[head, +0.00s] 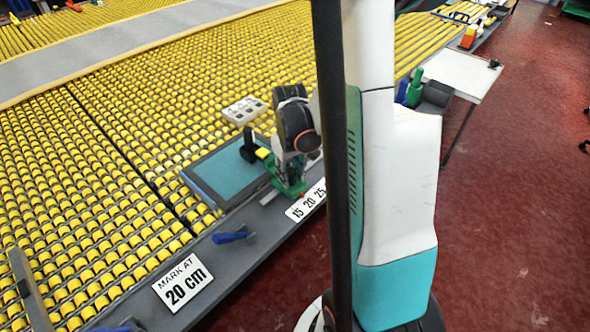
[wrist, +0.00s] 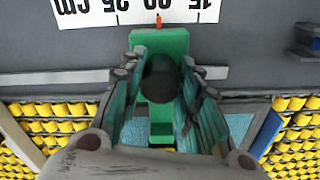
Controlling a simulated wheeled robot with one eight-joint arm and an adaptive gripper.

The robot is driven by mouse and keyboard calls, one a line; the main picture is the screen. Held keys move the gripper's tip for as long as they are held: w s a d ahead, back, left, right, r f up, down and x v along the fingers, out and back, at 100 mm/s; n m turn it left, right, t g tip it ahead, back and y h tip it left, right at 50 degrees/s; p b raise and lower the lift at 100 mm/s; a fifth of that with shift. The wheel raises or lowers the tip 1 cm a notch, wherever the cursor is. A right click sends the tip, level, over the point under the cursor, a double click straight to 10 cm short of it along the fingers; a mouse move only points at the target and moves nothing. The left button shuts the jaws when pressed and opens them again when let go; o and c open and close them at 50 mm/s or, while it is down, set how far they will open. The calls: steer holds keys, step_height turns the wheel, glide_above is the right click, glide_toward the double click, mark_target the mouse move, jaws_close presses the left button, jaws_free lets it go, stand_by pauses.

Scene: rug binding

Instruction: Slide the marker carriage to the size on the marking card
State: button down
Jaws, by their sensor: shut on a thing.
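The marking card (head: 183,283) reads "MARK AT 20 cm" and lies at the bench's front edge. The green marker carriage (head: 286,187) sits at the printed scale (head: 306,203), which shows 15, 20 and 25. In the wrist view the carriage (wrist: 158,42) has a dark round knob (wrist: 160,78). My gripper (wrist: 160,85) is shut on this knob, one finger on each side; it also shows above the carriage in the head view (head: 291,160). The carriage's red pointer (wrist: 158,22) is at the scale (wrist: 90,12), close to the 20, which is partly hard to read.
A teal pad (head: 222,172) in a dark frame lies left of the carriage. A blue clip-like tool (head: 233,237) lies on the grey bench edge. My arm hides the bench right of the scale.

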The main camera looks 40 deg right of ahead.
steer(key=c, duration=1.2)
jaws_free()
step_height(320, 180, up, 12)
